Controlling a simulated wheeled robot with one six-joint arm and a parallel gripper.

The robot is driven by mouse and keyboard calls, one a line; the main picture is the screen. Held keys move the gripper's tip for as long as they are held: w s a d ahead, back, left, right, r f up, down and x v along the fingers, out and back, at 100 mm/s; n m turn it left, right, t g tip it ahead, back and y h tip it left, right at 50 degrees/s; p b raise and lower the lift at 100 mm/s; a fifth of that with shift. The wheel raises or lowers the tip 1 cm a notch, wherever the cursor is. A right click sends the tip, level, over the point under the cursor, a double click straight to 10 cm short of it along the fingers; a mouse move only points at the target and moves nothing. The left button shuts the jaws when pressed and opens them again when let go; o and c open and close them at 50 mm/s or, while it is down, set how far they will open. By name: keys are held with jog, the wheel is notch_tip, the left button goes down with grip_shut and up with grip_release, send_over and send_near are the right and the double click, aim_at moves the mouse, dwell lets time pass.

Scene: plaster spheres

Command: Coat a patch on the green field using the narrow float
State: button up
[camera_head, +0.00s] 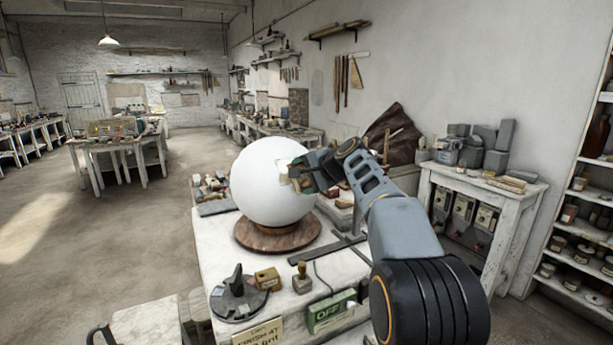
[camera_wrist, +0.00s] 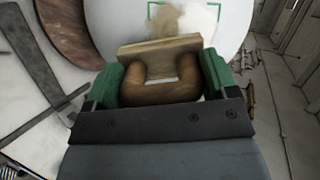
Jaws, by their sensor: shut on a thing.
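A large white plaster sphere (camera_head: 268,188) rests on a round wooden turntable (camera_head: 275,237) on the worktable. My gripper (camera_head: 300,175) is at the sphere's right side. In the wrist view its green jaws (camera_wrist: 163,88) are shut on the brown looped handle (camera_wrist: 150,93) of a wooden float, whose board (camera_wrist: 160,50) faces the sphere. Just beyond the board, a green outline (camera_wrist: 150,13) marks a field on the sphere. A brownish patch (camera_wrist: 166,19) and a whiter area show inside it. The board hides the field's lower part. I cannot tell whether the board touches the sphere.
A steel square (camera_head: 325,249) lies right of the turntable. In front are a black round tool (camera_head: 238,297), a small ochre box (camera_head: 267,278), a wooden-handled tool (camera_head: 302,280) and a green box marked OFF (camera_head: 332,311). Cluttered blocks (camera_head: 212,192) lie left of the sphere.

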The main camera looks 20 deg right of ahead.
aim_at(301, 163)
jog(key=shift+w+a+r+p, duration=0.25)
jog(key=shift+w+r+p, duration=0.05)
jog(key=shift+r+p, duration=0.45)
jog(key=shift+w+a+r+p, duration=0.2)
jog(key=shift+w+r+p, duration=0.1)
jog(key=shift+r+p, duration=0.45)
jog(key=shift+f, duration=0.1)
jog(key=shift+f, duration=0.1)
jog(key=shift+s+d+f+b, duration=0.1)
jog(key=shift+s+f+b, duration=0.2)
jog(key=shift+b, duration=0.35)
jog(key=shift+s+d+f+b, duration=0.4)
jog(key=shift+s+b, duration=0.2)
jog(key=shift+b, duration=0.25)
jog(key=shift+r, duration=0.1)
jog(key=shift+s, duration=0.15)
jog(key=shift+v, duration=1.1)
jog(key=shift+s+a, duration=0.15)
